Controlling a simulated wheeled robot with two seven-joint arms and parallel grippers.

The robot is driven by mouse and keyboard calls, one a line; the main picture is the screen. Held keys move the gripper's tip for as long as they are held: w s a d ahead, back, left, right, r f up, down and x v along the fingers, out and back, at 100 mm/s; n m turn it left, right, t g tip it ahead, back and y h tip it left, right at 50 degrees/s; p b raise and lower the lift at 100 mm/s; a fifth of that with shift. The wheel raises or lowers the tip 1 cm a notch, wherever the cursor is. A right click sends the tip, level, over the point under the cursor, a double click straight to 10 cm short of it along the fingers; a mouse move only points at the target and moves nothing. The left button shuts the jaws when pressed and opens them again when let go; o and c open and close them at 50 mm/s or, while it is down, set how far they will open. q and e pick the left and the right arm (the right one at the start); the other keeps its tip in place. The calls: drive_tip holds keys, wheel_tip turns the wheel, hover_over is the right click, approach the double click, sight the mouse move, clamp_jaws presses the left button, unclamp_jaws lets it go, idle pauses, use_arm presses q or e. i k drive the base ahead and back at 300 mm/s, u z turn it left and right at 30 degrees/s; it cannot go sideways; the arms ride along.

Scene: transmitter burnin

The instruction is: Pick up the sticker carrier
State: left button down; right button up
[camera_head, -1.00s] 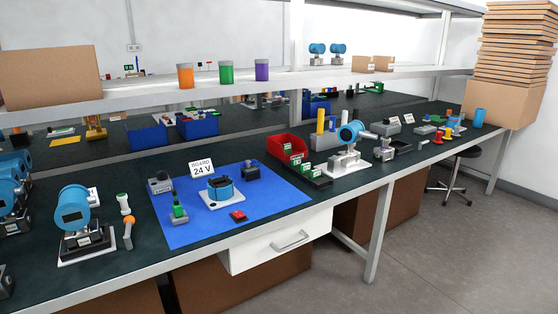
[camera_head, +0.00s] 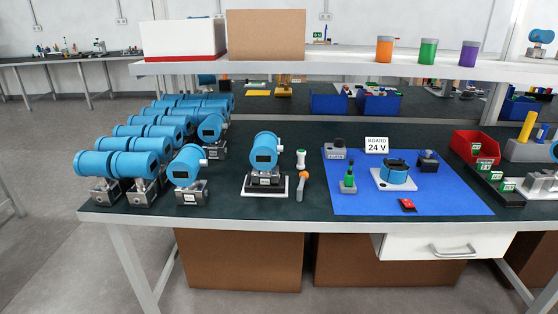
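I cannot tell for sure which thing is the sticker carrier. A small flat red piece (camera_head: 407,205) lies near the front edge of the blue mat (camera_head: 455,200). Small green-and-white cards (camera_head: 496,176) stand in a dark holder at the right, near the red bin (camera_head: 474,147). Neither of my grippers is in view.
Several blue transmitters (camera_head: 133,164) crowd the left of the dark bench (camera_head: 232,203). One transmitter (camera_head: 265,150) stands on a white plate. A "BOARD 24 V" sign (camera_head: 376,145) stands on the mat. The shelf (camera_head: 340,69) above holds boxes and coloured jars.

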sight(301, 152)
drive_tip(key=z, duration=0.25)
drive_tip(key=i, duration=0.9)
drive_tip(key=u, duration=0.3)
